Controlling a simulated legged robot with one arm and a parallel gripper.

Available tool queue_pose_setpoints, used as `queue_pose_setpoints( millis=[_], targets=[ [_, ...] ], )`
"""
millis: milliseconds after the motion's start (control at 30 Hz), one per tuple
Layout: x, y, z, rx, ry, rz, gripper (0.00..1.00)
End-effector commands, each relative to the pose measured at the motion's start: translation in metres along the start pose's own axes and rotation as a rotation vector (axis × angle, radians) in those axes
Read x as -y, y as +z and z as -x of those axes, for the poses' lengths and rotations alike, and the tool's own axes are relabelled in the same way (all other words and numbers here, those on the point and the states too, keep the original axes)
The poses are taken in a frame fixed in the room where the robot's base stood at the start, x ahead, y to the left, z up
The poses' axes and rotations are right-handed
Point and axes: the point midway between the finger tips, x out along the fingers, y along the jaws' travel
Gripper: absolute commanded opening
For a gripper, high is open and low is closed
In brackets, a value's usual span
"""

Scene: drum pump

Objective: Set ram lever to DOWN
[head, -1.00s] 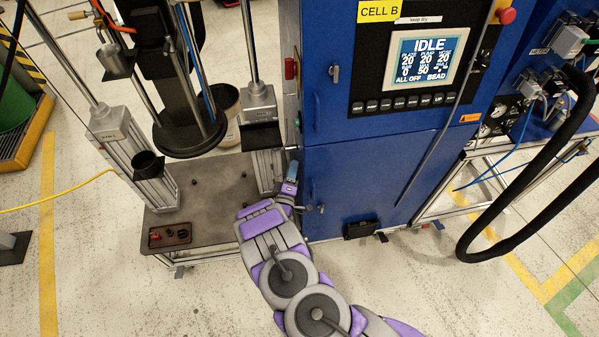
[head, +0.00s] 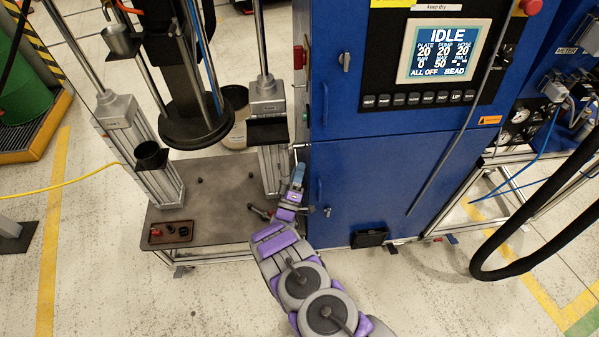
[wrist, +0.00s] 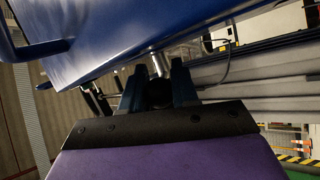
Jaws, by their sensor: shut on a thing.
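In the wrist view the two dark fingers of my gripper (wrist: 157,88) are shut on a dark knob (wrist: 157,94). A short bright metal rod (wrist: 157,64) runs from the knob toward the blue cabinet; I take this to be the ram lever. In the head view my gripper (head: 298,172) is at the left edge of the blue cabinet (head: 370,180), below a small green button (head: 305,115). The lever is mostly hidden there by my gripper, and its position marking cannot be read. The ram's round black plate (head: 193,127) hangs above the base plate (head: 225,185).
The screen (head: 447,50) reads IDLE. A pale bucket (head: 238,115) stands behind the ram, and a black cup (head: 151,156) is at the left post. A thick black hose (head: 530,255) loops at right. Floor in front is clear.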

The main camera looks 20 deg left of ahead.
Motion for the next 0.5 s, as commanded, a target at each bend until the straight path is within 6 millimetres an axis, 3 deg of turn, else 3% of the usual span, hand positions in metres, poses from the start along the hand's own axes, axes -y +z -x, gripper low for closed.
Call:
queue_pose_setpoints(
  millis=[267,300,500],
  targets=[
    [0.0008,-0.0066,-0.0002,-0.010,-0.002,-0.010,0.00],
    [0.0010,-0.0067,-0.0002,-0.010,-0.003,-0.010,0.30],
    [0.0007,-0.0050,0.0001,-0.008,-0.003,-0.007,0.49]
  ],
)
